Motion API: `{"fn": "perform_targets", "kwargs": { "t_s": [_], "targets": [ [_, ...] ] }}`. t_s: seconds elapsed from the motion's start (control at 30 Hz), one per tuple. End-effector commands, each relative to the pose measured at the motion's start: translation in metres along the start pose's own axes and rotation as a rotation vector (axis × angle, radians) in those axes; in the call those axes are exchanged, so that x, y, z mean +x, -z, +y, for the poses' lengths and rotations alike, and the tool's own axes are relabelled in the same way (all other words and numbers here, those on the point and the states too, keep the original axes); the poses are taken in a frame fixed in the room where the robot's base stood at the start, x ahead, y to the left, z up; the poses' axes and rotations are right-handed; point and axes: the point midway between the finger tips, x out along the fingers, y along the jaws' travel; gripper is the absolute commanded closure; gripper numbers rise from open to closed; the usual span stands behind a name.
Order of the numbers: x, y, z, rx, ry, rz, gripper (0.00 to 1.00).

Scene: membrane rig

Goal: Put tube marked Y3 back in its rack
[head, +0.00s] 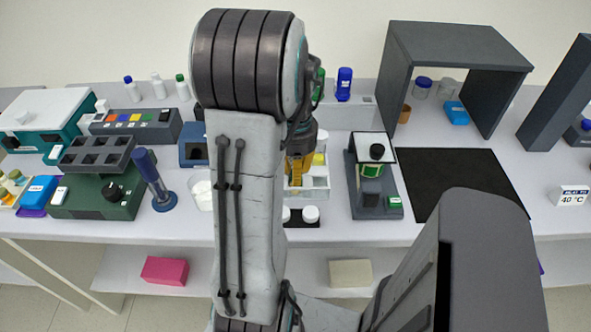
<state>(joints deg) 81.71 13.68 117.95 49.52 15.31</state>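My gripper (299,172) shows only in part behind my raised arm, pointing down over a white compartmented holder (318,183). Its fingertips are too small and covered to tell whether they are open, shut or holding something. No label Y3 is readable, and I cannot pick out the tube. A dark grey block with several square wells (97,153) stands on a green unit with a black knob (112,192) at the left. I cannot tell whether this block or the white holder is the tube's rack.
A blue upright tool (152,178) stands left of my arm. A grey stand with a green part (372,180) is right of the gripper, beside a clear black mat (455,184). A grey open-fronted shelter (460,45) stands behind the mat. A 40 °C sign (569,195) is far right.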

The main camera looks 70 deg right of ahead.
Motion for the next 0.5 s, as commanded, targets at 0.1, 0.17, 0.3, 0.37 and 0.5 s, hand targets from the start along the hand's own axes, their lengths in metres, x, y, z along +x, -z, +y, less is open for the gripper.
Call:
{"fn": "perform_targets", "kwargs": {
  "t_s": [0.1,0.17,0.3,0.37,0.5],
  "targets": [
    [0.0024,0.0000,0.0000,0.000,0.000,0.000,1.00],
    [0.0020,0.0000,0.0000,0.000,0.000,0.000,0.74],
    [0.0018,0.0000,0.0000,0.000,0.000,0.000,0.61],
    [0.0018,0.0000,0.0000,0.000,0.000,0.000,0.56],
    [0.0018,0.0000,0.0000,0.000,0.000,0.000,0.53]
  ]
}}
